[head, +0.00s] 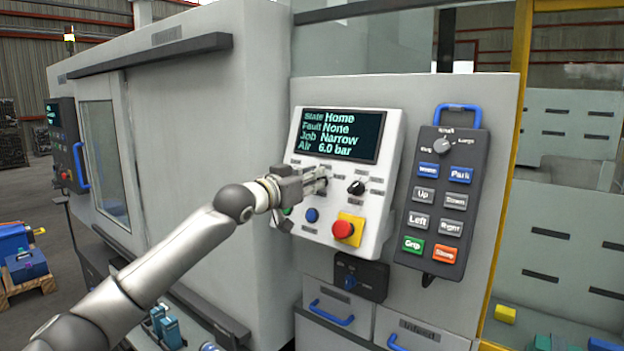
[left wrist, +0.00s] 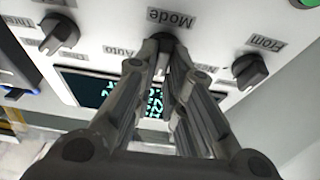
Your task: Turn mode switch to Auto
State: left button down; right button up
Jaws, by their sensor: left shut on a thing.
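The mode switch (left wrist: 165,42) is a dark knob under the label "Mode" (left wrist: 171,17) in the upside-down left wrist view. The label "Auto" (left wrist: 121,51) is to its left there. My left gripper (left wrist: 163,50) is shut on the knob, one finger on each side. The fingers cover most of the knob, so I cannot tell its setting. In the head view my left gripper (head: 322,181) is against the white control panel (head: 378,215), below the screen, and hides the switch. My right gripper is not in view.
The screen (head: 340,134) reads State Home, Fault None, Job Narrow, Air 6.0 bar. A black knob (head: 356,187), a red emergency button (head: 343,229) and a blue button (head: 312,215) are close to the gripper. A dark button pendant (head: 440,190) hangs at right.

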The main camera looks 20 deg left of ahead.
pick_arm(q)
jog(key=m+h+p, duration=0.1)
jog(key=m+p, duration=0.1)
jog(key=m, duration=0.1)
jog(key=m+g+h+p, duration=0.1)
jog(key=m+p, duration=0.1)
jog(key=m, duration=0.1)
jog(key=shift+f+p, duration=0.1)
jog(key=shift+p, duration=0.3)
jog(key=m+g+h+b, duration=0.1)
jog(key=m+b, duration=0.1)
jog(key=m, duration=0.1)
jog(key=shift+b, duration=0.35)
jog(key=shift+m+g+b, duration=0.5)
jog(key=shift+m, duration=0.5)
jog(key=shift+m+g+h, duration=0.3)
jog(key=shift+m+g, duration=0.2)
jog(key=shift+m, duration=1.2)
jog(key=c, duration=1.5)
grip_release()
jog(key=shift+w+d, duration=0.1)
